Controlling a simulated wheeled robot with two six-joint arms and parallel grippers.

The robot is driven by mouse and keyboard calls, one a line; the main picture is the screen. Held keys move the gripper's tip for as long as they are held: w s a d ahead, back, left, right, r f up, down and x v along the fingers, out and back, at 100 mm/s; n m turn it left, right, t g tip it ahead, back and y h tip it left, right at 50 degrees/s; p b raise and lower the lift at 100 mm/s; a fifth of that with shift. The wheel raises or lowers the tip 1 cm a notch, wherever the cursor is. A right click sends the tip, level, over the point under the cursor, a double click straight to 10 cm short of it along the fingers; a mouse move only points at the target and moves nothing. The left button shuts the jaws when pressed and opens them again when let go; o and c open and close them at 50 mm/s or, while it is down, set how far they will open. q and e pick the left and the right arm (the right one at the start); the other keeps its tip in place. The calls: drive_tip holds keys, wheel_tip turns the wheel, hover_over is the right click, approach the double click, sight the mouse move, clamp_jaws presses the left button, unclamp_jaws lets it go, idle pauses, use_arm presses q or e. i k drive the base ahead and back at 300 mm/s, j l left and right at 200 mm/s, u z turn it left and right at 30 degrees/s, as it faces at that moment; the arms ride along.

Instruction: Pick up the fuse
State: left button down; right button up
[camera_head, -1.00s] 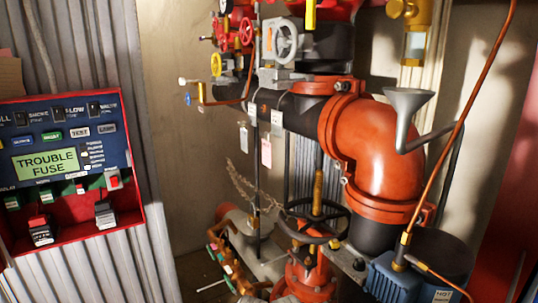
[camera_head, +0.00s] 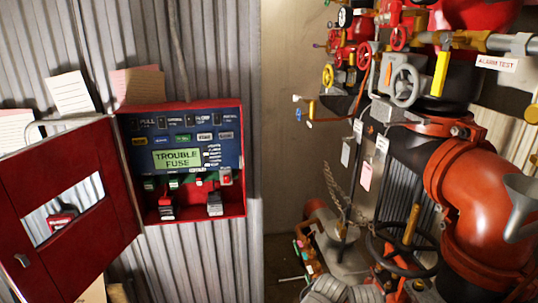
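A red alarm panel box (camera_head: 241,190) hangs open on the corrugated wall, left of centre. Its lit green display (camera_head: 177,159) reads "TROUBLE FUSE". Below the display is a row of small green and red parts, including a red-and-white piece (camera_head: 225,176) at the right. Two dark blocks with red or grey tops, a left one (camera_head: 167,208) and a right one (camera_head: 215,204), sit low in the box. I cannot tell which small part is the fuse. Neither of my grippers is in view.
The panel's red door (camera_head: 75,185), with a window, stands swung open to the left. Paper notes (camera_head: 69,92) are on the wall above. A large orange pipe (camera_head: 475,190), valves and a black handwheel (camera_head: 402,248) crowd the right side.

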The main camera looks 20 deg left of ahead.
sight(200, 176)
drive_tip(key=u, duration=1.25)
